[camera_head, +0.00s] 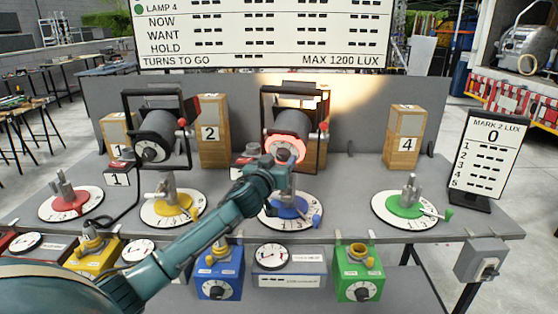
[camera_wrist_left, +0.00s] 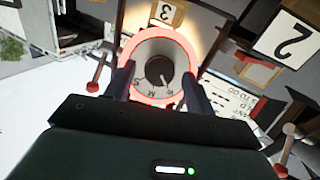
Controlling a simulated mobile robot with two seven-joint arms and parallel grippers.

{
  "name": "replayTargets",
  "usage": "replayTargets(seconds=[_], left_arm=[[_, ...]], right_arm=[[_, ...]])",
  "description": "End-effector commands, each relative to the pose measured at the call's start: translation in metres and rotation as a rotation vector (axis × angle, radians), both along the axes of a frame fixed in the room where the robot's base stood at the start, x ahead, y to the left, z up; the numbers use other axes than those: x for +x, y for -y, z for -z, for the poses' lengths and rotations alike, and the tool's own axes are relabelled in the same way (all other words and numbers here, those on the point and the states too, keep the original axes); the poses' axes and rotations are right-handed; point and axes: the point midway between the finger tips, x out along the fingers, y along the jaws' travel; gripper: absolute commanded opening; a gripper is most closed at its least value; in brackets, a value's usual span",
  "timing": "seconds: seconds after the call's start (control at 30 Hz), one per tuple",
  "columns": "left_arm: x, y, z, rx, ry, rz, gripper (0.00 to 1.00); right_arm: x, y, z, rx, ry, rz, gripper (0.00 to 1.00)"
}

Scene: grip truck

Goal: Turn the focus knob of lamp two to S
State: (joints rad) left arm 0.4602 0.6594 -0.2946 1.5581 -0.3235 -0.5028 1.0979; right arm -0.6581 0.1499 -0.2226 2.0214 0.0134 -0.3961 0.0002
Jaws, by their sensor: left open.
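Two lamps with black yokes show in the head view. The left lamp (camera_head: 157,128) is dark, with a dial knob (camera_head: 149,154) on its face. The other lamp (camera_head: 292,124) is lit, its front ring glowing red, and a block marked 3 (camera_wrist_left: 166,13) stands behind it in the wrist view. My left gripper (camera_head: 284,163) is in front of the lit lamp. In the wrist view its open fingers (camera_wrist_left: 158,84) stand either side of the lit lamp's black focus knob (camera_wrist_left: 158,70). Letters S and M show on the dial below; the pointer is hard to read.
A MARK 2 LUX board (camera_head: 488,150) stands right. Coloured boxes such as the blue one (camera_head: 217,287) sit below.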

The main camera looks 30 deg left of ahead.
Motion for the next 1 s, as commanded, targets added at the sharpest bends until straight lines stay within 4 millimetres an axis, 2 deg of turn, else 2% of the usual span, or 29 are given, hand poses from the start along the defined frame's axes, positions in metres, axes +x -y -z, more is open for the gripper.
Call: replayTargets(seconds=[0.27,0.8,1.0], left_arm=[[0.0009,0.0,0.0004,0.0,0.0,0.0,0.54],[0.0006,0.0001,0.0002,0.0,0.0,0.0,0.1],[0.0007,0.0004,0.0002,0.011,-0.004,-0.004,0.1]], right_arm=[[-0.0011,-0.001,0.0017,0.001,-0.004,0.0,0.36],[-0.005,-0.0027,0.0003,0.006,-0.008,-0.002,0.36],[-0.0049,-0.0026,0.0,0.004,-0.007,-0.003,0.36]])
